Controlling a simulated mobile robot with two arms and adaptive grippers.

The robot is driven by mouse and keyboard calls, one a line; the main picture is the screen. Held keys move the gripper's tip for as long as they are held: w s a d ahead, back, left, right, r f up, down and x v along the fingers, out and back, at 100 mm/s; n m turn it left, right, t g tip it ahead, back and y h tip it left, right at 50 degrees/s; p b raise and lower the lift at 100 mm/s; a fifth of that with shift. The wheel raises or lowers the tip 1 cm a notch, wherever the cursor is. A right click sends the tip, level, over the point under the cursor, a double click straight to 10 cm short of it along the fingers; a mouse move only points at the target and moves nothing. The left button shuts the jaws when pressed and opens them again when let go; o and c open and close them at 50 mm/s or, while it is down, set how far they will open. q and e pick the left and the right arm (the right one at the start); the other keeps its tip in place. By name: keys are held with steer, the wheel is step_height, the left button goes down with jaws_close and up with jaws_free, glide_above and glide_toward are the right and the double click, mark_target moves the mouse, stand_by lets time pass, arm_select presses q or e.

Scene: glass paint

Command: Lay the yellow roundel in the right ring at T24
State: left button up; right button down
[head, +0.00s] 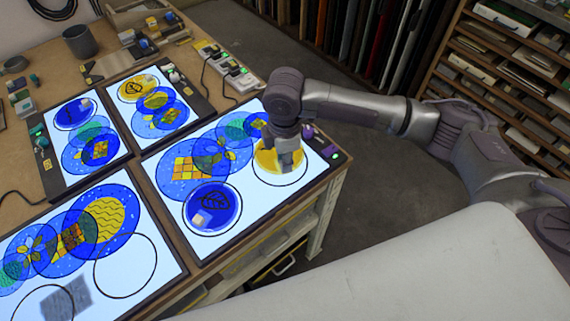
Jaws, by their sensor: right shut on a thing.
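The yellow roundel (264,157) is at my right gripper (290,166), over the lit panel (258,205) at centre. My right gripper comes from the right, points down and is shut on the roundel, hiding part of it. The right ring (281,186) is a thin dark outline on this panel; its lower arc shows below the roundel. The roundel covers the ring's upper part and sits slightly toward its upper left. I cannot tell whether it touches the panel. No T24 label is readable. My left gripper is not in view.
A blue leaf roundel (222,221) with a small pale block lies on the same panel, left of the ring. Overlapping blue discs are behind it. Other lit panels stand left and behind. Power strips (238,78) lie at the back edge. The table's right edge is close.

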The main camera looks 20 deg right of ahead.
steer(key=shift+f+p, duration=0.3)
steer(key=shift+f, duration=1.35)
steer(key=shift+f, duration=0.1)
steer(key=c, duration=1)
jaws_free()
step_height(320, 180, up, 12)
steer(key=shift+r+b, duration=0.1)
steer(key=shift+b, duration=1)
